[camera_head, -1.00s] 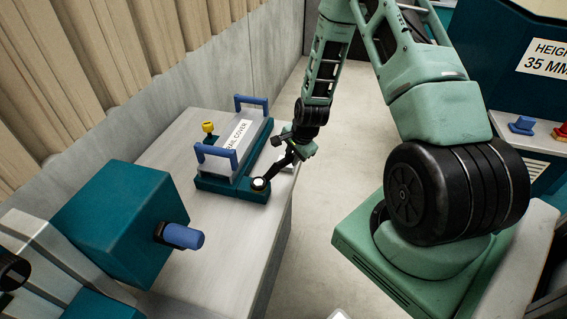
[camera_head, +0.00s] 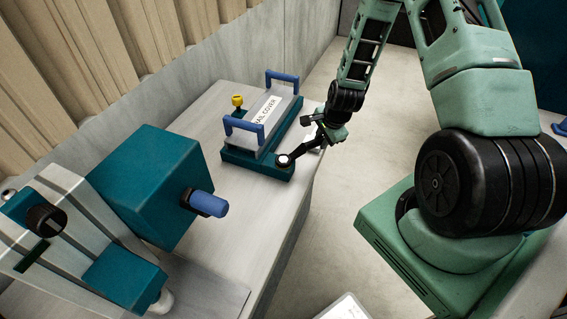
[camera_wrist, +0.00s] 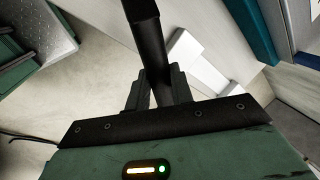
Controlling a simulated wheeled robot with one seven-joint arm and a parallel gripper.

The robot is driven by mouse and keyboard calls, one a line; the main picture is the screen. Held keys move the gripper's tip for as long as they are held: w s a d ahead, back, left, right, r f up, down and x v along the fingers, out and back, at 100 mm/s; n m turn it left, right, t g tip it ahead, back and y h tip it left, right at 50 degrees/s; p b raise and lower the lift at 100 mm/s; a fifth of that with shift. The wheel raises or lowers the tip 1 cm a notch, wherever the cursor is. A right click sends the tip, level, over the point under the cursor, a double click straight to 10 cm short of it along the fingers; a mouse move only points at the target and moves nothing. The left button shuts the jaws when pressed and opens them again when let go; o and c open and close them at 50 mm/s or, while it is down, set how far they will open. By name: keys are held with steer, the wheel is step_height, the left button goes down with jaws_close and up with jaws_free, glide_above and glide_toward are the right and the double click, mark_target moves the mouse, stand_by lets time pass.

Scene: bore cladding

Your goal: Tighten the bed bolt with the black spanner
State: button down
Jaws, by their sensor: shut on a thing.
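The black spanner (camera_head: 304,151) reaches from my gripper to the near right corner of the teal base under the rail cover. Its dark ring end sits at that corner, with a pale round bolt top (camera_head: 284,159) showing inside it. I take this to be the bed bolt; its shank is hidden. My gripper (camera_head: 324,138) is shut on the spanner's handle, near the bench's right edge. In the wrist view the dark handle (camera_wrist: 149,45) runs up from between the fingers (camera_wrist: 160,90); the bolt is not clear there.
The rail cover (camera_head: 268,112) with two blue handles (camera_head: 244,125) stands beside the bolt. A yellow knob (camera_head: 238,101) is behind it. A teal block (camera_head: 145,185) with a blue grip (camera_head: 208,203) stands at the left. The bench top (camera_head: 245,210) between is clear.

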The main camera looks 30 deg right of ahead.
steer(key=shift+s+a+m+h, duration=0.2)
steer(key=shift+s+a+m, duration=0.05)
steer(key=shift+s+m, duration=0.6)
steer(key=shift+s+a+m+h, duration=0.25)
steer(key=shift+s+m, duration=0.4)
steer(key=shift+s, duration=0.25)
stand_by(0.8)
steer(key=shift+s+a+m+b, duration=0.2)
steer(key=shift+s+m+b, duration=0.1)
steer(key=shift+s+a, duration=0.15)
steer(key=shift+s, duration=0.1)
steer(key=shift+s+a+m+g+h, duration=0.3)
steer(key=shift+s+m, duration=0.25)
steer(key=shift+m, duration=0.15)
steer(key=shift+s+a+m+b, duration=0.35)
steer(key=shift+s+a+m, duration=0.1)
steer(key=shift+s+m, duration=0.15)
stand_by(0.4)
steer(key=shift+w+d+n, duration=0.45)
steer(key=shift+w+n, duration=0.15)
steer(key=shift+w, duration=0.05)
